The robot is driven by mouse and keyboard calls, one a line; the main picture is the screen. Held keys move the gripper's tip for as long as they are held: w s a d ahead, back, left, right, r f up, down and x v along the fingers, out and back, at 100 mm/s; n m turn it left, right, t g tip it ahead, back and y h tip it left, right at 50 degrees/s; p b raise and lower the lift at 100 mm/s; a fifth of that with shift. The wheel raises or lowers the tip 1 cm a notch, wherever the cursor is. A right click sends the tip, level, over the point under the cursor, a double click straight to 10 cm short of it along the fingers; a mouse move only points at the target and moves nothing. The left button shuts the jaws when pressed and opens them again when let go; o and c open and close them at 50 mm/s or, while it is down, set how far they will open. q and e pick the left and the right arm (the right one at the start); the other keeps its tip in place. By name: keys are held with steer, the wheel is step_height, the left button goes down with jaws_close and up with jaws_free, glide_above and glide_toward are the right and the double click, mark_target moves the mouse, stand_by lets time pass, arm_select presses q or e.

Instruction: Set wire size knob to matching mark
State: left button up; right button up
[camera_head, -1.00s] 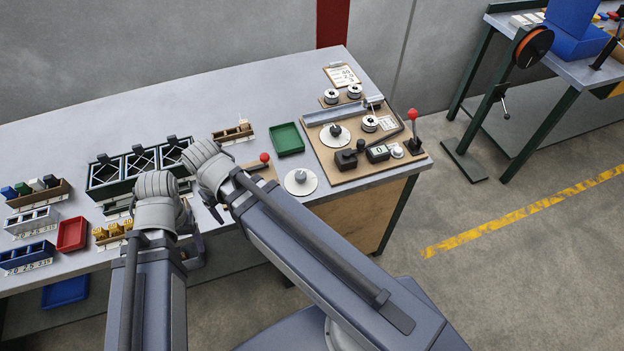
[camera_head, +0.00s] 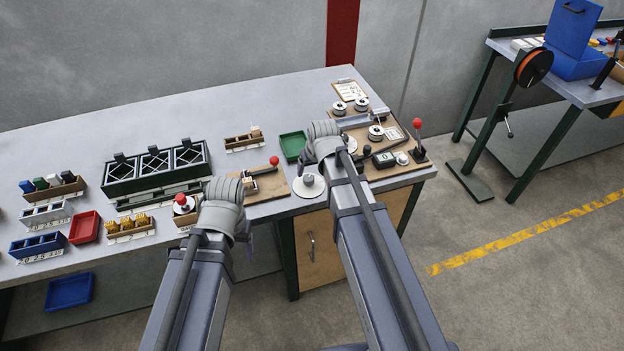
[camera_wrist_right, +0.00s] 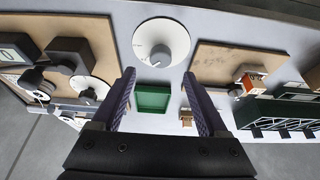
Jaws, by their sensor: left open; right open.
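A grey knob on a round white dial plate (camera_head: 309,185) sits at the bench's front edge. In the right wrist view this dial (camera_wrist_right: 160,42) lies just beyond my fingertips, with small marks on its plate too small to read. A second white dial (camera_head: 349,143) on the brown board is partly hidden behind my right gripper (camera_head: 322,145); it also shows in the right wrist view (camera_wrist_right: 92,90). My right gripper, seen between its fingers (camera_wrist_right: 158,76), is open and empty, apart from the knob. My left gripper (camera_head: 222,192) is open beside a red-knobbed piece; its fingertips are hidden.
A clipboard (camera_head: 349,91) lies behind. A green tray (camera_head: 293,145), a red-handled board (camera_head: 262,186) and a green rack (camera_head: 157,169) stand left. The back of the bench is clear.

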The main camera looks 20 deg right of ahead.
mark_target(309, 178)
steer(key=b+x, duration=0.6)
steer(key=x, duration=0.1)
steer(key=shift+f, duration=0.2)
jaws_close()
stand_by(0.5)
